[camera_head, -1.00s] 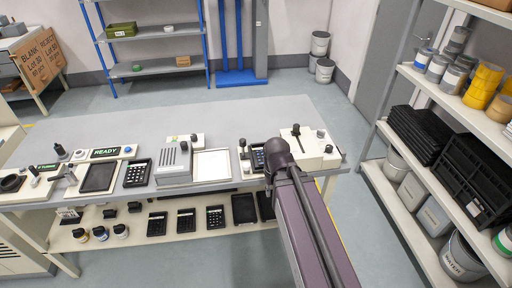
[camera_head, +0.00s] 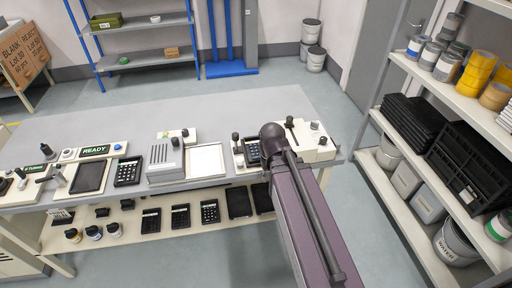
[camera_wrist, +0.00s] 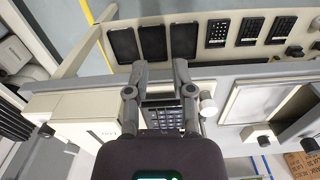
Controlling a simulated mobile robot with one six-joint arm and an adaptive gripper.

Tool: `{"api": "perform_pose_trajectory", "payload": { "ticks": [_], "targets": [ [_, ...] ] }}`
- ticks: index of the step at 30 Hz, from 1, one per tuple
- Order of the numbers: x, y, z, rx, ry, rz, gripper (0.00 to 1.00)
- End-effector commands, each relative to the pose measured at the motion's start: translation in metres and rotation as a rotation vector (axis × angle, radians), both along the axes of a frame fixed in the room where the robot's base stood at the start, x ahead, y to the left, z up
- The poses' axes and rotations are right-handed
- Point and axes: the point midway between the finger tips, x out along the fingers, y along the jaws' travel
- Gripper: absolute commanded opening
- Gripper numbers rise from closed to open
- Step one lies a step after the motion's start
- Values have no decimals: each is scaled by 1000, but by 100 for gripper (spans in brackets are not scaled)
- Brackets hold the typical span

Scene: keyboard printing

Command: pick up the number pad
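A dark number pad with a grid of keys (camera_head: 252,152) sits in a pale fixture at the right part of the workbench, partly hidden by my arm in the head view. In the wrist view the number pad (camera_wrist: 163,114) lies below and between the fingers of my gripper (camera_wrist: 160,72). The fingers are spread apart with nothing between their tips, so the gripper is open. The near end of the pad is hidden by my gripper body. I cannot tell how high the fingers are above it.
Another keypad (camera_head: 128,171) lies on the bench left of a grey boxy machine (camera_head: 166,160). Knobs and posts rise beside the fixture. The lower shelf (camera_head: 120,232) holds several keypads and dark plates. A storage rack (camera_head: 366,170) stands right. The bench's back is bare.

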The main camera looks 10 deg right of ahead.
Motion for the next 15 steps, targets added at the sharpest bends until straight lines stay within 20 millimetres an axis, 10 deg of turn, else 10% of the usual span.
{"api": "perform_pose_trajectory", "payload": {
  "ticks": [15],
  "targets": [
    [126, -1, 35, 0, 0, -622, 31]
  ]
}}
